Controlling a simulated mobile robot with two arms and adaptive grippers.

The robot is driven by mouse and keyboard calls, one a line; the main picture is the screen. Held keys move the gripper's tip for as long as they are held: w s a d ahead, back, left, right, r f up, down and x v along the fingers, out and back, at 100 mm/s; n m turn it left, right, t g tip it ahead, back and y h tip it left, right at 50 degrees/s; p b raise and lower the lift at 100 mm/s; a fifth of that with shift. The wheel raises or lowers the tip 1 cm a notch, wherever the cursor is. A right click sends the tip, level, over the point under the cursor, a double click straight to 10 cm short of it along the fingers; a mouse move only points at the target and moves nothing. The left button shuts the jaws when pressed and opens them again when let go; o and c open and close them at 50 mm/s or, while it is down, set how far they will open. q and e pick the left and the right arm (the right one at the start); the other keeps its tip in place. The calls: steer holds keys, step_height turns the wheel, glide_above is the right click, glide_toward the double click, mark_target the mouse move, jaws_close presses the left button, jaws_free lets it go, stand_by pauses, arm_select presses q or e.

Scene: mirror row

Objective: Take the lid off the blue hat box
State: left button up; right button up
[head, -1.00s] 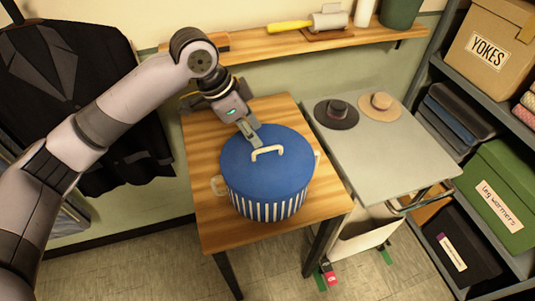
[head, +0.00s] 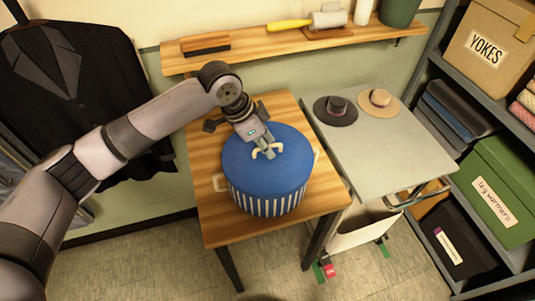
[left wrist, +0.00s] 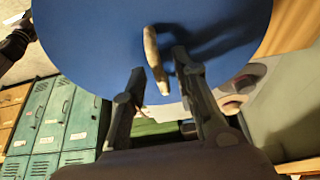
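The blue hat box (head: 268,199) has white stripes and cream side handles and stands on the wooden table. Its plain blue lid (head: 243,162) is on it, with a cream handle (head: 279,148) on top. My left gripper (head: 266,147) is over the lid, at this handle. In the left wrist view the two fingers of the left gripper (left wrist: 160,66) are apart, with the lid handle (left wrist: 154,58) between their tips; I cannot tell if they touch it. The lid (left wrist: 95,35) fills the top of that view. My right gripper is not in view.
The wooden table (head: 225,228) has some bare room around the box. A grey table (head: 365,145) on the right bears a dark hat (head: 335,115) and a tan hat (head: 379,103). A wall shelf (head: 275,47) runs behind; a storage rack with boxes stands at the right.

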arm_select(q)
jaws_close()
stand_by(0.4)
step_height(320, 180, up, 20)
steer(key=b, duration=0.3)
